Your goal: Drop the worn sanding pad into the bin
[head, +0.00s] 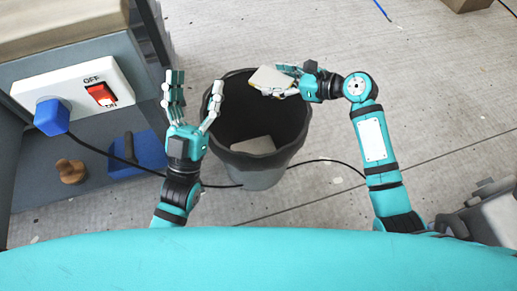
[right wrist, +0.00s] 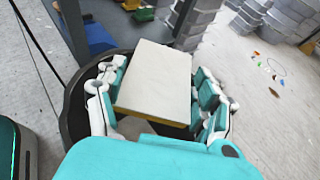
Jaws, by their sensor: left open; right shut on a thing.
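My right gripper (head: 279,84) is shut on a pale, flat, block-like sanding pad (head: 268,78) over the far part of the bin opening. In the right wrist view the pad (right wrist: 158,82) sits between the fingers of the right gripper (right wrist: 160,100), its broad face pale and its edge yellowish. The bin (head: 262,175) is a grey bucket with a dark liner folded over its rim. Another pale flat piece (head: 254,146) lies inside it. My left gripper (head: 193,100) is open and empty beside the bin's left rim.
A bench at left carries a white power strip (head: 85,85) with a red switch and blue plug (head: 51,117). Floor at right is mostly clear.

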